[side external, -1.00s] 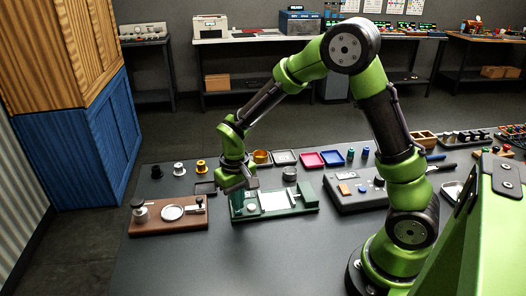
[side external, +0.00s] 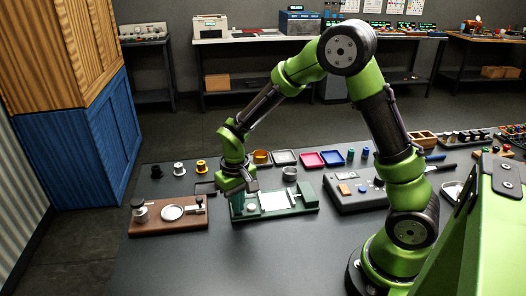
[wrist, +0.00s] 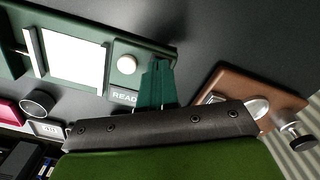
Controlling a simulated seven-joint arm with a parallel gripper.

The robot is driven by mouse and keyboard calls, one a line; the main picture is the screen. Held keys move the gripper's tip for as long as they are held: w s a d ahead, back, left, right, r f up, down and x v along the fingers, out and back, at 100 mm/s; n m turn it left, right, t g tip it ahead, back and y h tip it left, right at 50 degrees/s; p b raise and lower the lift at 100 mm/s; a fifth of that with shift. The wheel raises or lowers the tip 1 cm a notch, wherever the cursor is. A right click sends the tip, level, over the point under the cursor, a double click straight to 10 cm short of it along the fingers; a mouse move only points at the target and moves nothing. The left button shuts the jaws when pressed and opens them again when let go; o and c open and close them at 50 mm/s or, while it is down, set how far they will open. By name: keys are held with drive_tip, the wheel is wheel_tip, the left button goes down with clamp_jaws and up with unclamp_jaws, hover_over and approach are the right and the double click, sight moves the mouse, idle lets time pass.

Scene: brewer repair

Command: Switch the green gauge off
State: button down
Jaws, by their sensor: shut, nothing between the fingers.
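The green gauge (side external: 306,206) lies on the dark table, with a bright white plate in its middle. In the wrist view, the gauge (wrist: 12,58) fills the upper left. A round pale knob (wrist: 127,64) sits at its end, beside a label of which "READ" shows. My gripper (wrist: 158,63) is shut and empty, its teal fingers pointing down just beside the knob. In the side view, my gripper (side external: 237,212) is at the gauge's left end and hides the knob. I cannot tell whether the fingertips touch the gauge.
A brown wooden base (side external: 146,225) with a round plate stands close on the left. A grey box (side external: 345,203) with buttons is on the right. Small trays (side external: 311,159) and a grey ring (side external: 290,174) lie behind the gauge. The table in front is clear.

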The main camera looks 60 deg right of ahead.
drive_tip(key=shift+r, duration=3.35)
drive_tip(key=shift+s+a+f, duration=0.1)
drive_tip(key=shift+s+f, duration=0.15)
drive_tip(key=s+a+r+m+t+y, duration=0.1)
drive_tip(key=s+r+t, duration=0.6)
drive_tip(key=s+r, duration=0.7)
drive_tip(key=shift+s+r+y, duration=0.3)
drive_tip(key=shift+r+y, duration=0.05)
drive_tip(key=shift+y, duration=0.15)
